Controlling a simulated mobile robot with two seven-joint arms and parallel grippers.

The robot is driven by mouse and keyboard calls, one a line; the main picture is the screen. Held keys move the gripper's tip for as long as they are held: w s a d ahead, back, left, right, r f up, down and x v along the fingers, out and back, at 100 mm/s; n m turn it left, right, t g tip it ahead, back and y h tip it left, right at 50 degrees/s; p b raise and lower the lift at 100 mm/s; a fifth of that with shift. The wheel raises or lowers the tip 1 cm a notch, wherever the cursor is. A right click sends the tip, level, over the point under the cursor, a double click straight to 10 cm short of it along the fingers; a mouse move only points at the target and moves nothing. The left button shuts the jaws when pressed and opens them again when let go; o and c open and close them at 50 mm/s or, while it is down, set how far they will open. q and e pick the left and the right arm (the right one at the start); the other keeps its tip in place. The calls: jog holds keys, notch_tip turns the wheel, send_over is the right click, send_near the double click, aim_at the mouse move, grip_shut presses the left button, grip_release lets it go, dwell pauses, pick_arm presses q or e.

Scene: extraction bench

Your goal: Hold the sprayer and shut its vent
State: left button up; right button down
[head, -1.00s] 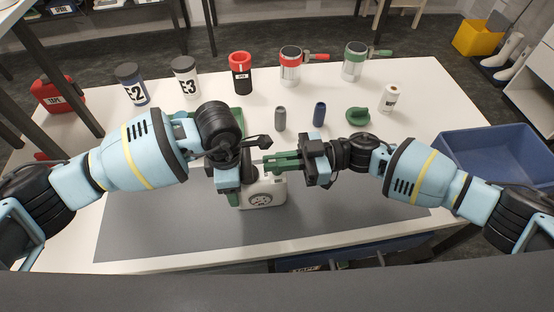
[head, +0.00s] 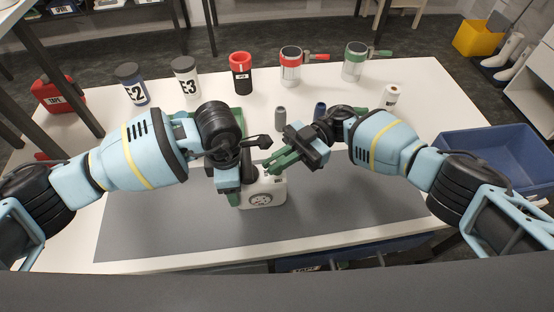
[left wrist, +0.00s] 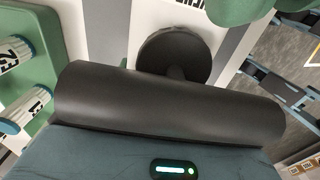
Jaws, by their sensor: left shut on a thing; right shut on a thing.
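The sprayer (head: 264,198) is a white body with a round dial on its front, standing on the grey mat. My left gripper (head: 229,181) is shut at its left side. In the left wrist view a thick dark bar, seemingly the sprayer's handle (left wrist: 170,108), crosses close in front, with a black round knob (left wrist: 173,54) behind it. My right gripper (head: 272,163), with green fingers, reaches the sprayer's top from the upper right, tilted. It is shut on a small part there, seemingly the vent, which the fingers hide.
Behind stand jars marked E2 (head: 132,86) and E3 (head: 186,78), a red-topped black jar (head: 240,75) and two handled jugs (head: 291,68). A grey bottle (head: 280,119) stands near my right gripper. A blue crate (head: 495,160) is at right. The front mat (head: 340,215) is clear.

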jog(key=shift+f+n+g+h, duration=0.1)
jog(key=shift+n+g+h, duration=0.8)
jog(key=shift+g, duration=0.4)
jog(key=c, duration=1.5)
grip_release()
jog(key=shift+c, duration=0.2)
jog(key=shift+m+t+y, duration=0.8)
jog(key=shift+m+t, duration=0.1)
jog(key=shift+t, duration=0.2)
